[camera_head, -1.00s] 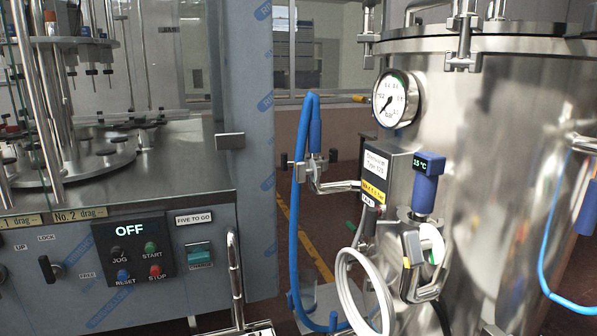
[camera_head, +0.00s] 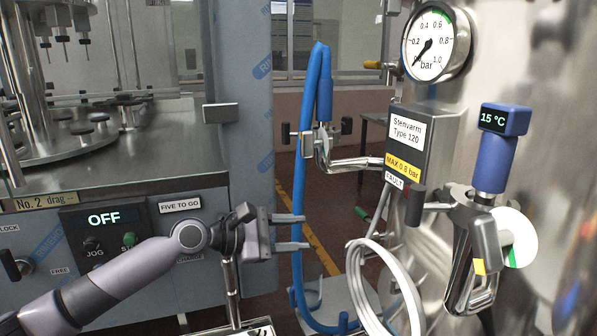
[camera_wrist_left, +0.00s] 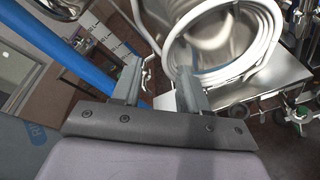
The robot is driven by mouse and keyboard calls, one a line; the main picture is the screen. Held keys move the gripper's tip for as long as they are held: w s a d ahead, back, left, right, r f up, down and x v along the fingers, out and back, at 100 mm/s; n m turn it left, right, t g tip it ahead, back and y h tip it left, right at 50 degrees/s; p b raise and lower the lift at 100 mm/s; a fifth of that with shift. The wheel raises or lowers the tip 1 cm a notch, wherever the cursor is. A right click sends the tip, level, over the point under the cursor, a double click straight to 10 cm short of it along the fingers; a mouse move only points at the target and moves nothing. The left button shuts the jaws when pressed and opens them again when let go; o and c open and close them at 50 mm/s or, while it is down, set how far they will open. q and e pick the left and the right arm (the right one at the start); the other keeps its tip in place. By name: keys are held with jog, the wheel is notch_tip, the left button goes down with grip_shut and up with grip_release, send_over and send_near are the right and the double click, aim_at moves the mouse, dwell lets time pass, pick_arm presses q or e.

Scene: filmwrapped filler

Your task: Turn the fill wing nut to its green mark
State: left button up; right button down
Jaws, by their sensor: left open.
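A metal fitting with a lever-like grip (camera_head: 485,235) is on the steel tank at the right, beside a white disc (camera_head: 516,238) with a green mark on its edge. No label reading "fill" shows, so I cannot tell for certain that this is the fill wing nut. My left gripper (camera_head: 306,232) comes in from the left, open and empty, its fingers pointing right. Its fingertips overlap the blue hose in the head view, well left of the fitting. In the left wrist view its two fingers (camera_wrist_left: 158,80) stand apart with nothing between them. My right gripper is not in view.
A coiled white hose (camera_head: 372,290) hangs below the control box (camera_head: 408,150). A pressure gauge (camera_head: 436,42) and blue temperature sensor (camera_head: 493,150) are on the tank. The filling machine's panel (camera_head: 104,218) reads OFF.

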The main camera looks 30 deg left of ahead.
aim_at(300, 142)
pick_arm(q)
jog(key=s+a+r+n+t+h+b, duration=0.1)
jog(key=a+r+n, duration=0.25)
jog(key=r, duration=0.45)
jog(key=s+a+r+n+h+b, duration=0.1)
jog(key=a+r+n, duration=0.1)
jog(key=r+n, duration=0.5)
jog(key=w+d, duration=0.1)
jog(key=w+d+r+m+p, duration=0.1)
jog(key=w, duration=0.1)
jog(key=w+d+r+m+p, duration=0.1)
jog(key=d, duration=0.1)
jog(key=shift+w+d+r, duration=0.1)
jog(key=shift+w+r, duration=0.05)
jog(key=shift+w, duration=0.2)
jog(key=shift+w+d, duration=0.3)
jog(key=shift+w, duration=0.05)
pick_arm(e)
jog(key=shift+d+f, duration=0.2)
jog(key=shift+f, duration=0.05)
pick_arm(q)
grip_shut()
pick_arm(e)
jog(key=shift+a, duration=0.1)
